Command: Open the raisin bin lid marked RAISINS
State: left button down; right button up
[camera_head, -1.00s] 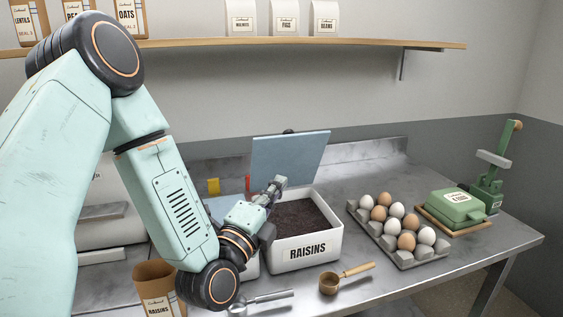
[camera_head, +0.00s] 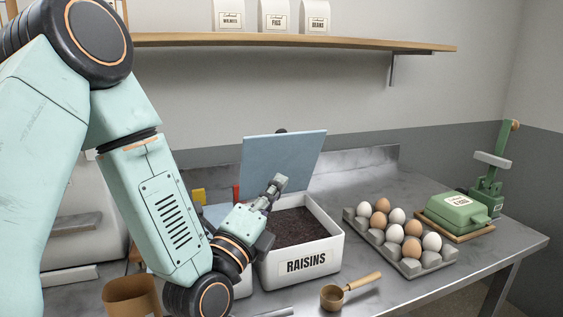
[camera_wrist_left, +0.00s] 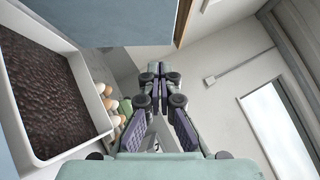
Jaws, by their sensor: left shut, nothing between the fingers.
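The white raisin bin (camera_head: 306,263) marked RAISINS stands on the metal counter, full of dark raisins (camera_head: 300,227). Its blue lid (camera_head: 283,163) stands raised, upright and tilted slightly back at the bin's rear edge. The bin also shows at the left of the left wrist view (camera_wrist_left: 75,150), with a blue panel (camera_wrist_left: 150,20) at the top that looks like the lid. My left gripper (camera_head: 277,184) is shut and empty, above the bin's left side and in front of the lid; whether it touches the lid I cannot tell. My right gripper is not in view.
An egg tray (camera_head: 411,266) stands right of the bin, with a green covered dish (camera_head: 458,208) and a green press (camera_head: 487,178) beyond. A wooden-handled scoop (camera_head: 335,297) lies in front. A brown tub (camera_head: 132,297) is at front left. A shelf (camera_head: 300,40) runs above.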

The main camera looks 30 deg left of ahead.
aim_at(293, 142)
pick_arm(q)
jog(key=shift+w+a+r+p, duration=0.15)
jog(key=shift+w+a+r, duration=0.4)
jog(key=shift+w, duration=0.7)
jog(key=shift+w+a+r+p, duration=0.1)
jog(key=shift+w+a+r, duration=0.1)
jog(key=shift+w+r, duration=0.8)
jog(key=shift+w+a+r+p, duration=0.15)
jog(key=shift+w+a+r, duration=0.3)
jog(key=shift+w, duration=1)
jog(key=shift+w, duration=0.2)
